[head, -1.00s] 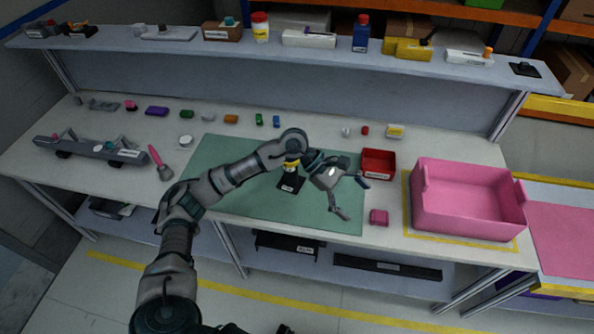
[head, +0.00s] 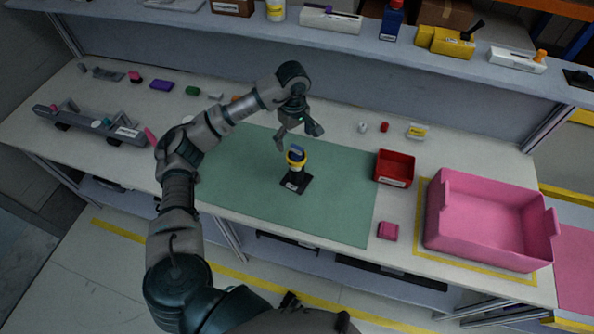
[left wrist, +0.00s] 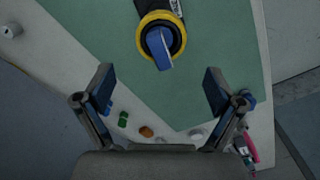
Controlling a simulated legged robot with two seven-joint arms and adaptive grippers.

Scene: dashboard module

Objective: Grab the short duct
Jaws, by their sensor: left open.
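I cannot tell for sure which piece is the short duct. A row of small parts lies along the back of the table, including a grey part (head: 104,73), a purple block (head: 162,86) and a green block (head: 192,91). A yellow-collared switch with a blue knob (head: 297,153) stands upright on a black base on the green mat (head: 240,185). It also shows ahead of the fingers in the left wrist view (left wrist: 160,42). My right gripper is not in view.
A red bin (head: 394,168) and a large pink crate (head: 488,225) stand to the right. A small pink block (head: 388,231) lies near the front edge. A grey dashboard bar (head: 90,125) lies at the left. A loaded shelf (head: 400,45) overhangs the back.

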